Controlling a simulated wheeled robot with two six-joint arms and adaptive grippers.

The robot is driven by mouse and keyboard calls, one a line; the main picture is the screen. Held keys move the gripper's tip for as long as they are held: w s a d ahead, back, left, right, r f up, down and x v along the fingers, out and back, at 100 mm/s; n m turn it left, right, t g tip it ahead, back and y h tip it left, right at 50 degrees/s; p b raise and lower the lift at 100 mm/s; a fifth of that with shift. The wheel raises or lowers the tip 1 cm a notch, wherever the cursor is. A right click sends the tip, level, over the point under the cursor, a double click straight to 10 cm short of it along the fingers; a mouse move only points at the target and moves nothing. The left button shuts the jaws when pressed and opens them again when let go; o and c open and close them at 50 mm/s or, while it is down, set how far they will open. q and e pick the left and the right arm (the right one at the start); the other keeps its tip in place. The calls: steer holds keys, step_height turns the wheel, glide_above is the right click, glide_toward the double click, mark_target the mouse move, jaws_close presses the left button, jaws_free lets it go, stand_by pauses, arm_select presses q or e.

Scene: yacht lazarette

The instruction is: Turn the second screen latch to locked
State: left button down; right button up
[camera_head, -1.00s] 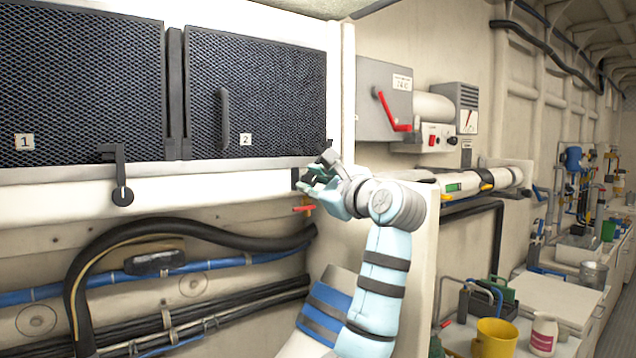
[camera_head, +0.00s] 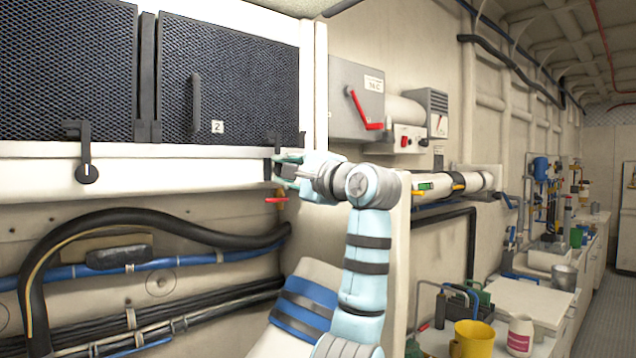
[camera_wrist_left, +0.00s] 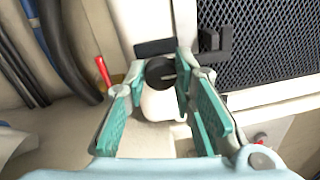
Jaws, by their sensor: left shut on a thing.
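The second screen (camera_head: 240,85) is a dark mesh panel labelled 2, with a vertical dark handle. Its black latch (camera_head: 301,141) is at the lower right corner, mostly hidden by my gripper. My left gripper (camera_head: 284,168) reaches it from the right and is shut on it. In the left wrist view the latch's round dark knob (camera_wrist_left: 160,73) lies between the teal fingers (camera_wrist_left: 160,85). A dark bar and a dark hooked piece (camera_wrist_left: 214,45) stand beside the knob. How far the latch is turned is hard to tell. My right gripper is not in view.
The first screen's latch (camera_head: 86,165) hangs at left, its arm pointing up. A small red handle (camera_head: 276,200) sits just below my gripper. Black and blue hoses (camera_head: 130,230) run below the screens. A grey box with a red lever (camera_head: 363,110) stands to the right.

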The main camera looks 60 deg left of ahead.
arm_select(q)
steer(key=shift+r+n, duration=0.15)
steer(key=shift+n, duration=0.15)
steer(key=c, duration=1.3)
jaws_free()
steer(key=shift+a, duration=0.1)
steer(key=shift+c, duration=0.2)
steer(key=d+f, duration=0.1)
steer(key=d, duration=1.1)
steer(key=shift+w, duration=0.45)
steer(key=shift+a+f, duration=0.1)
steer(key=shift+f, duration=0.05)
